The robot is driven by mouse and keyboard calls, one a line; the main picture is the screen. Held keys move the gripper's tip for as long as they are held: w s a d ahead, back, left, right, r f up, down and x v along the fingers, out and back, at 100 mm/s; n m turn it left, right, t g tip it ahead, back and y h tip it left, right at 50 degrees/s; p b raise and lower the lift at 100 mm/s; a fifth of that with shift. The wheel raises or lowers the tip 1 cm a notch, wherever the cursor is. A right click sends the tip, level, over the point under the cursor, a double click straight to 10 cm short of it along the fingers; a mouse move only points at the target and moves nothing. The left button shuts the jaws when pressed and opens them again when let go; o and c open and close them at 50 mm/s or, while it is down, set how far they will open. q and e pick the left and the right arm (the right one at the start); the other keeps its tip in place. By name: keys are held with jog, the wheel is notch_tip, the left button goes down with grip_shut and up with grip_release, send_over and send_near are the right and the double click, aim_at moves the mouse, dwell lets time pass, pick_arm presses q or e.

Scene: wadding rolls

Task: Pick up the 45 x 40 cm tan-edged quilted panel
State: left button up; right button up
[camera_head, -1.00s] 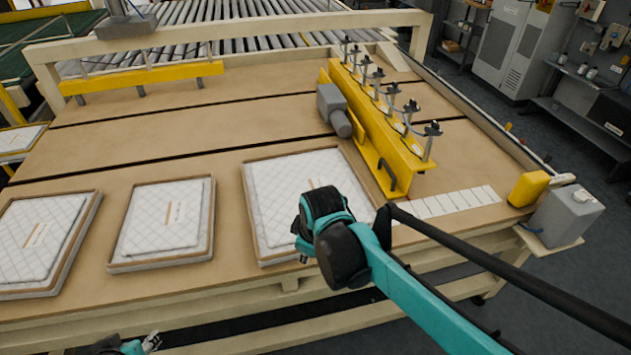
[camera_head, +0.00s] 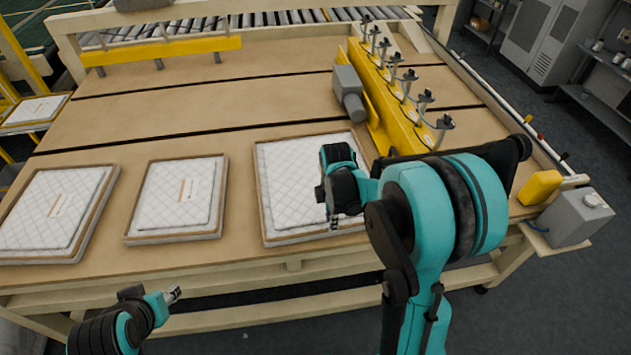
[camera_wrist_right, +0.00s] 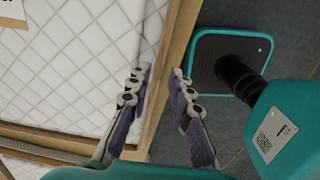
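Three white quilted panels with tan edges lie flat in a row near the table's front: a left one (camera_head: 52,208), a smaller middle one (camera_head: 178,192) and a larger right one (camera_head: 290,185). Each has a small label; the sizes cannot be read. My right gripper (camera_head: 333,222) is at the front part of the right panel. In the right wrist view my right gripper (camera_wrist_right: 160,78) is open, its fingers on either side of a tan edge strip beside the quilting (camera_wrist_right: 75,60); contact is unclear. My left gripper (camera_head: 174,293) is low in front of the table, away from the panels.
A yellow beam (camera_head: 405,100) with several suction-like fittings and a grey motor (camera_head: 348,90) stands behind the right panel. A yellow block (camera_head: 540,187) and grey box (camera_head: 575,220) are at the right corner. The table's middle (camera_head: 210,100) is clear.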

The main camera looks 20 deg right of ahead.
notch_tip(320, 180, down, 3)
jog(key=shift+w+r+b, duration=0.1)
jog(key=shift+b, duration=0.2)
grip_shut()
jog(key=shift+r, duration=0.1)
